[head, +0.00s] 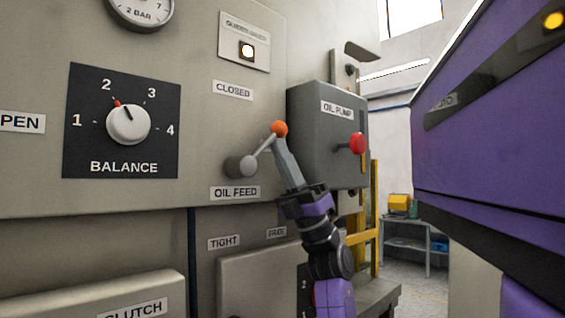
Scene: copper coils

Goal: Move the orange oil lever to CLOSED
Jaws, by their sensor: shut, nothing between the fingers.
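The oil feed lever (263,146) is a thin metal rod with an orange ball knob (279,128). It rises up and to the right from a round grey pivot (241,166) on the beige panel. The CLOSED label (233,90) is above the pivot, and the OIL FEED label (235,192) is just below it. My gripper (281,142) is shut and empty, its fingertips just below the orange knob beside the rod. I cannot tell whether they touch the lever.
A grey OIL PUMP box (318,140) with a red knob (357,143) stands close to the right of the lever. A BALANCE dial (128,124) is on the left. A lit lamp (246,50) is above. Lower panels with CLUTCH and TIGHT labels are below.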

